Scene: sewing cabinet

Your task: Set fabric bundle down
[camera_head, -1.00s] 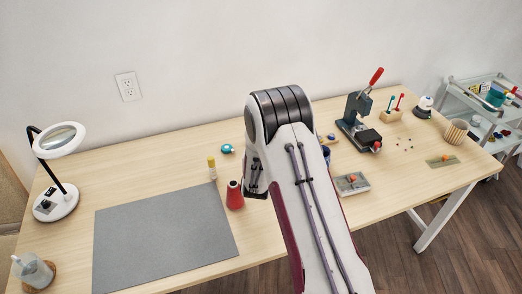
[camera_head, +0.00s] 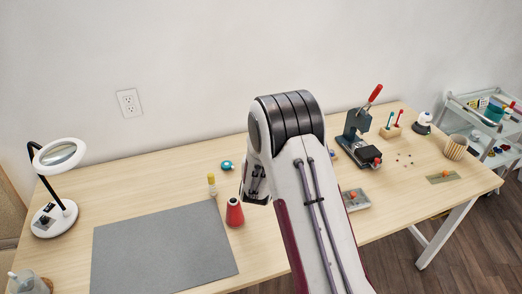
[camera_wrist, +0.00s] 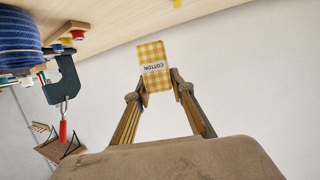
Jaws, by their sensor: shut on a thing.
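The fabric bundle (camera_wrist: 153,58) is a yellow-and-white gingham piece with a white band that reads COTTON, upside down in the wrist view. My gripper (camera_wrist: 160,86) is shut on it, with a finger at each side of its lower part. In the wrist view the bundle shows against the wall and the edge of the light wood table (camera_wrist: 190,15); its gap to the tabletop is hard to tell. In the head view my arm hides both the gripper and the bundle. The table (camera_head: 170,180) also shows there.
A grey mat (camera_head: 160,248) lies bare at the left. A ring lamp (camera_head: 58,155) is far left. A blue round thing (camera_wrist: 18,38) shows in the wrist view.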

